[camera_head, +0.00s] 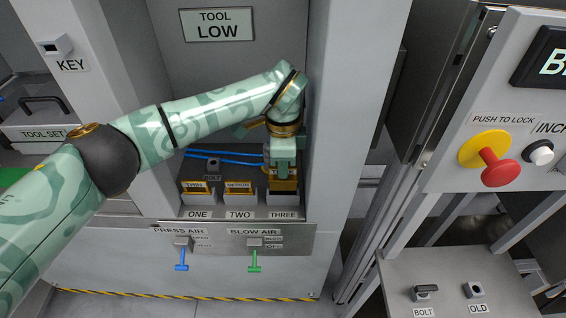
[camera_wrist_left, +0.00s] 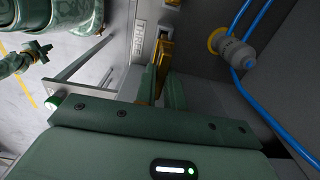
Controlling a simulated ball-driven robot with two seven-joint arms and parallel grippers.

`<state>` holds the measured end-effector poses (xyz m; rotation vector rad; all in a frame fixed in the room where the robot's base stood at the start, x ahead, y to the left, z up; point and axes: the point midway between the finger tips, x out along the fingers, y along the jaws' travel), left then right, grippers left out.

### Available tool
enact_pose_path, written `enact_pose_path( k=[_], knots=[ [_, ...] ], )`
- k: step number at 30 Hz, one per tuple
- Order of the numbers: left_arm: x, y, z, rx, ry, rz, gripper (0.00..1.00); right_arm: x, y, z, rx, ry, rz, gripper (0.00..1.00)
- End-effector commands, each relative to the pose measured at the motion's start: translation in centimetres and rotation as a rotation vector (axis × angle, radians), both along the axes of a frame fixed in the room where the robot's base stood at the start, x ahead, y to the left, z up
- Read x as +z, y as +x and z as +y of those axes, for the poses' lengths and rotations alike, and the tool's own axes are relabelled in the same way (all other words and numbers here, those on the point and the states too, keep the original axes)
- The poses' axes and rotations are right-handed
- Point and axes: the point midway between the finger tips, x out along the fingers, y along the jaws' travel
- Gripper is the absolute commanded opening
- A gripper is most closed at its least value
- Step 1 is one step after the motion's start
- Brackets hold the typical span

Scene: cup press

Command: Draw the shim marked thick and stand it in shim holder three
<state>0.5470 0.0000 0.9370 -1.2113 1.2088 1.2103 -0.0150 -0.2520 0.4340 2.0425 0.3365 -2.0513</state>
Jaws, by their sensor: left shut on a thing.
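My left gripper (camera_head: 284,172) reaches down over shim holder three (camera_head: 284,198), at the right end of the row. It is shut on a brass-coloured shim (camera_head: 286,184), whose label is mostly hidden by the fingers. The wrist view shows the shim (camera_wrist_left: 164,58) between the green fingers (camera_wrist_left: 153,85), upright in line with the holder by the THREE label. How deep it sits in the slot cannot be told. Shim holder one (camera_head: 197,198) holds a shim marked thin (camera_head: 196,187). Shim holder two (camera_head: 240,198) holds a shim marked medium (camera_head: 239,187).
Blue hoses (camera_head: 222,155) run behind the holders, near a bolt socket (camera_head: 212,163). A cabinet wall (camera_head: 325,150) stands close on the right. Below are the blue press air handle (camera_head: 182,262) and green blow air handle (camera_head: 255,262).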

Motion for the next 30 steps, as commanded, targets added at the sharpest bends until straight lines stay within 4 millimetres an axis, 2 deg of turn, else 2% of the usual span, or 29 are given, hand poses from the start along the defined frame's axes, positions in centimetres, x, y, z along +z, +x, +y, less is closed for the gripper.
enact_pose_path(
  k=[30],
  knots=[
    [-2.0,0.0,0.0,0.0,0.0,0.0,0.0,-0.5,-0.2,-0.1,0.0,-0.001,0.005,0.0]
  ],
)
